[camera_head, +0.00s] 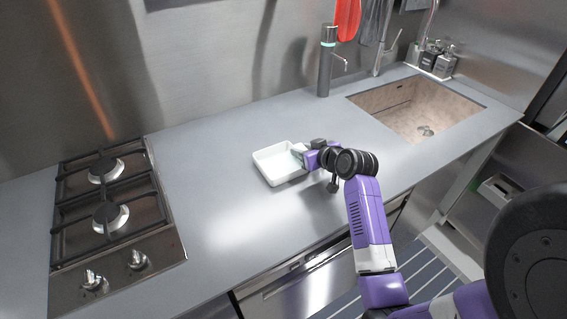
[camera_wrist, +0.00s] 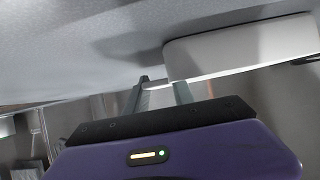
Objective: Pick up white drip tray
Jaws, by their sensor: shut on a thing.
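The white drip tray (camera_head: 277,164) is a shallow rectangular dish over the middle of the grey counter in the head view. My gripper (camera_head: 299,151) reaches it from the right and is shut on its right wall. In the wrist view the tray (camera_wrist: 245,50) fills the upper right, and the fingers of my gripper (camera_wrist: 162,92) meet at its near edge. One finger is partly hidden by the tray. I cannot tell whether the tray touches the counter or is slightly above it.
A gas hob (camera_head: 108,215) is at the left of the counter (camera_head: 215,180). A dark dispenser with a spout (camera_head: 327,68) stands behind. A sink (camera_head: 405,108) and several soap bottles (camera_head: 436,58) are at the right. The counter around the tray is clear.

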